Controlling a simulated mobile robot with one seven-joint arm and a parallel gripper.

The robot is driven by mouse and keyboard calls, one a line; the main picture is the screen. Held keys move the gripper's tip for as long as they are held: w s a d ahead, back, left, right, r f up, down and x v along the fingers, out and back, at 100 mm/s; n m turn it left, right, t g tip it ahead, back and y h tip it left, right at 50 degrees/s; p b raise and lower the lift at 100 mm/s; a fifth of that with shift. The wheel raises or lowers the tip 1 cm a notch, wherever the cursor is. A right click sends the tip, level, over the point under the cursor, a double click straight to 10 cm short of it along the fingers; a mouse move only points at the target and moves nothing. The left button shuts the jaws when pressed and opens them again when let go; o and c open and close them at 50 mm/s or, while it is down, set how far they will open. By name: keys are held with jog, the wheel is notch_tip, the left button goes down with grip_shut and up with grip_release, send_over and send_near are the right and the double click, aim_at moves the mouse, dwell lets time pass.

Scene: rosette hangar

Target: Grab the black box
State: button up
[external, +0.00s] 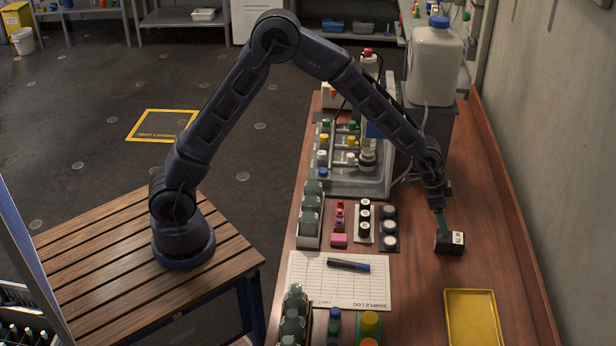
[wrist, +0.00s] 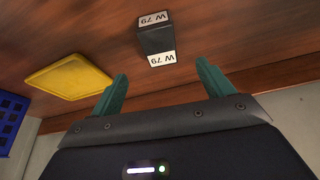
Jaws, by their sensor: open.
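The black box (external: 449,243) with a white "W 79" label stands on the wooden bench, right of the sample log sheet. In the wrist view the black box (wrist: 155,40) shows two white "W 79" labels and lies ahead of the fingers, roughly in line with the gap between them. My gripper (external: 440,217) is just above and beside the box in the external view. In the wrist view my gripper's green fingers (wrist: 161,80) are spread apart with nothing between them.
A yellow tray (external: 472,318) lies in front of the box. A large white jug (external: 433,62) stands behind. Bare bench lies right of the box.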

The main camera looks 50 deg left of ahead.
aim_at(450, 237)
jog(key=shift+x, duration=5.6)
jog(key=shift+d+r, duration=0.15)
jog(key=shift+d, duration=0.05)
jog(key=shift+f, duration=0.25)
jog(key=c, duration=1.1)
jog(key=shift+c, duration=0.2)
